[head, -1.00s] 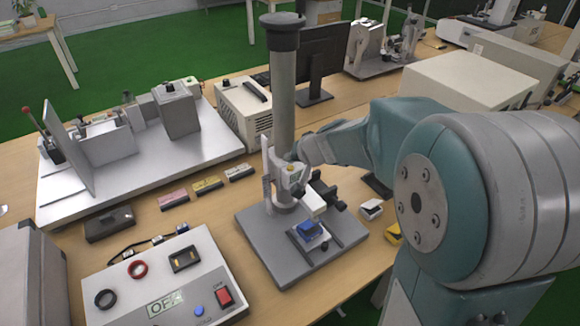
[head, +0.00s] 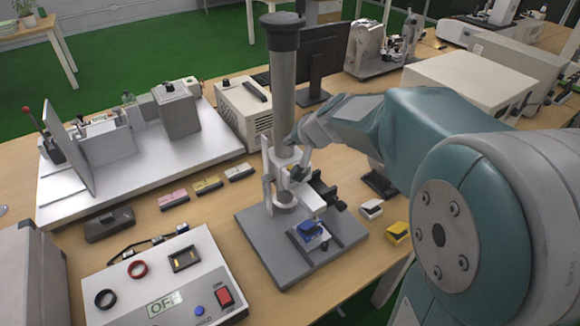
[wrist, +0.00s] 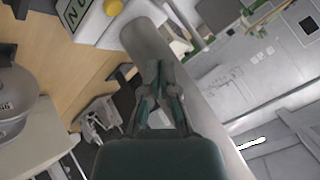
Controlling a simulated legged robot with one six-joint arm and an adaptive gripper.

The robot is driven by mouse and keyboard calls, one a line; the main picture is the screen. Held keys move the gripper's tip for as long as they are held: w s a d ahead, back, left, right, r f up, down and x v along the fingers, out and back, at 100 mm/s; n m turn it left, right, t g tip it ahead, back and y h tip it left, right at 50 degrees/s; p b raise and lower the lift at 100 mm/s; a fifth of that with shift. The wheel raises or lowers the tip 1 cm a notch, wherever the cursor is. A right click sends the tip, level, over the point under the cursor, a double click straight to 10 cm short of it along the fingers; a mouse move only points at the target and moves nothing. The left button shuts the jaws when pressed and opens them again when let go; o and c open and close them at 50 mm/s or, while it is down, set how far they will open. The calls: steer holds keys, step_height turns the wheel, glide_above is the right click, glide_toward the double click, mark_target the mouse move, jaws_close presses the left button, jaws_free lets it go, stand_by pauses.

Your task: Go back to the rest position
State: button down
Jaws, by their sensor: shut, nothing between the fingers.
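My gripper (wrist: 158,72) shows in the wrist view with its fingers together and nothing between them. In the head view my gripper (head: 298,170) is small and partly hidden, close to the test stand's column. The test stand has a tall grey column (head: 285,85) and a flat grey base (head: 270,250). A blue block (head: 309,230) sits in the fixture on that base, apart from my gripper. In the wrist view the column (wrist: 150,45) passes behind the fingers; I cannot tell how close they are to it.
A control box (head: 165,285) with an OFF display is at the front left. Pink, yellow and white blocks (head: 207,184) lie left of the stand. A white block (head: 371,209) and a yellow block (head: 397,232) lie right of it. A monitor (head: 318,62) stands behind.

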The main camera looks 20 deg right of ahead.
steer(key=shift+s, duration=0.1)
steer(key=s+r+n+g+h, duration=0.2)
steer(key=s+n+h, duration=0.1)
steer(key=s, duration=2.4)
steer(key=shift+n+g+h, duration=0.4)
steer(key=shift+n, duration=0.2)
